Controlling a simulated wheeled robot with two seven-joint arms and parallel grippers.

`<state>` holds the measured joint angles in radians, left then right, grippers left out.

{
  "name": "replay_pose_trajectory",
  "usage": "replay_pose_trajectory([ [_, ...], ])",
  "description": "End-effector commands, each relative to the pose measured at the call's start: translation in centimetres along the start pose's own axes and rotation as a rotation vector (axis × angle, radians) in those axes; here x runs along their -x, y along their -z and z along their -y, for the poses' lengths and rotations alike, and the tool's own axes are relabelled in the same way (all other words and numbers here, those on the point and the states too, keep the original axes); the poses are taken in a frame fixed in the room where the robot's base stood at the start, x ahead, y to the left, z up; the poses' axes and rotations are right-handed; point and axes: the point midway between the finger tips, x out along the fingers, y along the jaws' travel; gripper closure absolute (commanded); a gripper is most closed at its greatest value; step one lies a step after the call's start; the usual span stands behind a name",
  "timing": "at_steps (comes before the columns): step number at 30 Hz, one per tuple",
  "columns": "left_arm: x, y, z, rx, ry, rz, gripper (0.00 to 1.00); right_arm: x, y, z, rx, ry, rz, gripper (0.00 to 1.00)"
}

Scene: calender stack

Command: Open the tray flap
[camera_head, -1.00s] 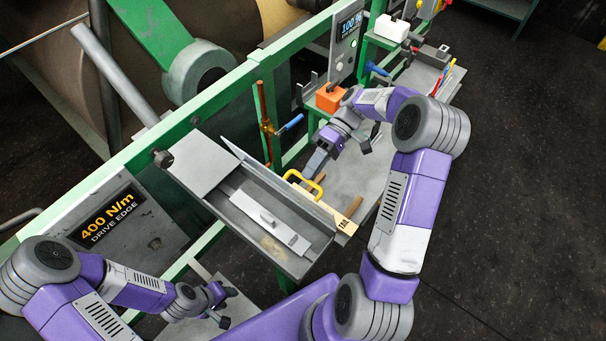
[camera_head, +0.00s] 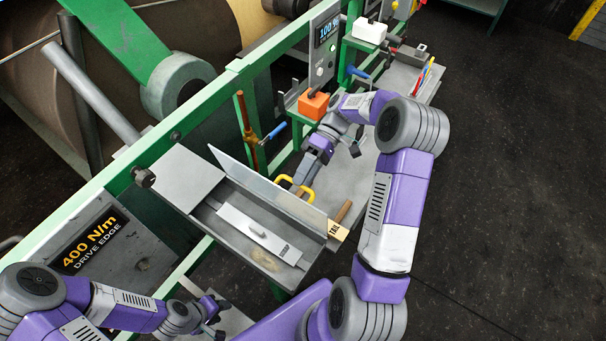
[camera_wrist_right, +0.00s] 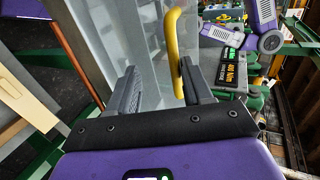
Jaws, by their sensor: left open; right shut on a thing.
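The grey tray (camera_head: 228,228) is fixed to the green frame, and a pale bar lies inside it. Its flap (camera_head: 262,188) is a flat grey panel standing raised along the tray's far-right long edge. A yellow handle (camera_head: 284,180) is on the flap's outer side. My right gripper (camera_head: 303,172) is at this handle and shut on it. In the right wrist view the yellow handle (camera_wrist_right: 173,45) runs between the fingers, close to the right finger, with the flap (camera_wrist_right: 130,45) beyond. My left gripper (camera_head: 222,318) is open and empty, low and to the left of the tray.
An orange block (camera_head: 313,104), a blue-handled valve (camera_head: 274,131) and a control box (camera_head: 325,45) are behind my right arm. A grey bench (camera_head: 345,180) runs beyond the flap. Dark floor is free at the right.

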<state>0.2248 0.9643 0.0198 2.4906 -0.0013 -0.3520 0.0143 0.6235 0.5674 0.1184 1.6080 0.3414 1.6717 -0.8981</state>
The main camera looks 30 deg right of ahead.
Motion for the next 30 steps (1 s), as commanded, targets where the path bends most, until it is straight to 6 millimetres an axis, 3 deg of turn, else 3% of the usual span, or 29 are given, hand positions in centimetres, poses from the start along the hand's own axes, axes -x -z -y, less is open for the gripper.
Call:
replay_pose_trajectory([
  [14, 0.0, 0.0, 0.0, 0.0, 0.0, 0.0, 0.57, 0.3, 0.1, -0.1, -0.001, -0.011, -0.003, 0.62],
  [30, -0.7, 0.0, 0.3, 0.0, 0.0, 0.0, 0.57, 6.9, 0.0, 0.1, 0.0, -0.007, -0.002, 0.62],
])
